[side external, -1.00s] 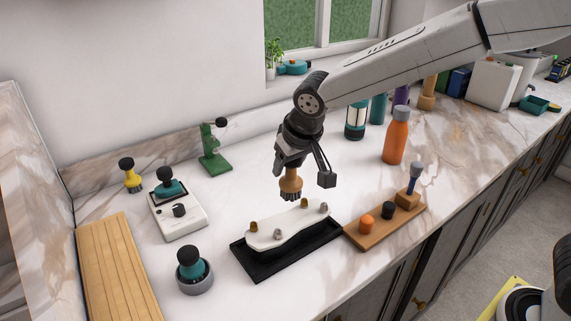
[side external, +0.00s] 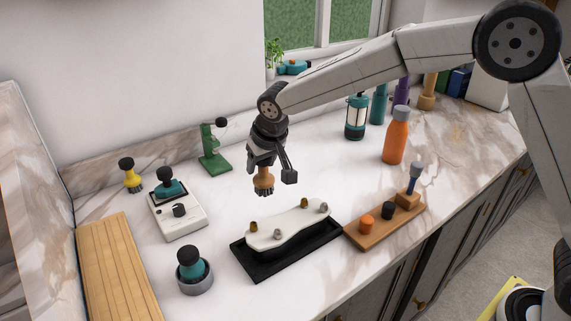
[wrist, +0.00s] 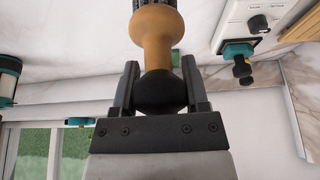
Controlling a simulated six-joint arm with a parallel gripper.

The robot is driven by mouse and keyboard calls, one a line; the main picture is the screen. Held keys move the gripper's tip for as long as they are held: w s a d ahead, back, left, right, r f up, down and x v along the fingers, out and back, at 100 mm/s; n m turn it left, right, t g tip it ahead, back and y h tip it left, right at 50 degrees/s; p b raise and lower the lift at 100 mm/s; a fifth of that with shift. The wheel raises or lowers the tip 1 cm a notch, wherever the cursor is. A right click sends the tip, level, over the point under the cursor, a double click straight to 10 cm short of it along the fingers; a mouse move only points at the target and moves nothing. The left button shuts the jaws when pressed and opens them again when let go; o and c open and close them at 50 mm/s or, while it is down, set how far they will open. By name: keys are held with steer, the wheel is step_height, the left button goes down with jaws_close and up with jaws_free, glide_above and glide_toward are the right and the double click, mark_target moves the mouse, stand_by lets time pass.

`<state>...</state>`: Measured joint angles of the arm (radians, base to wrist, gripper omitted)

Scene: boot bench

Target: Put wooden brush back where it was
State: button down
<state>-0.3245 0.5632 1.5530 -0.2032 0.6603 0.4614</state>
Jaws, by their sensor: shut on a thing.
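My gripper (side external: 265,160) is shut on the wooden brush (side external: 264,179) and holds it in the air, upright with its dark bristles down. The brush hangs over the open counter, behind and above the black tray (side external: 258,272) and its white sole-shaped plate (side external: 272,235). In the wrist view, my gripper's two fingers (wrist: 158,82) clasp the dark knob of the brush, and its tan wooden body (wrist: 157,32) extends beyond them. The bristles are partly cut off at the top of that view. The brush's former spot is not identifiable.
A wooden stand (side external: 365,240) with orange and black knobs is right of the tray. A grey cup (side external: 197,283) with a teal, black-topped item stands left. A white device (side external: 180,225), green stand (side external: 213,160) and orange bottle (side external: 396,140) surround clear counter.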

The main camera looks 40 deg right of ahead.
steer(key=w+a+f, duration=0.1)
steer(key=w+f, duration=0.5)
steer(key=shift+a, duration=0.2)
steer(key=shift+f, duration=0.1)
steer(key=shift+w+f, duration=0.2)
steer(key=shift+f, duration=1.55)
steer(key=shift+f, duration=0.15)
steer(key=shift+c, duration=0.5)
jaws_free()
steer(key=v, duration=1.2)
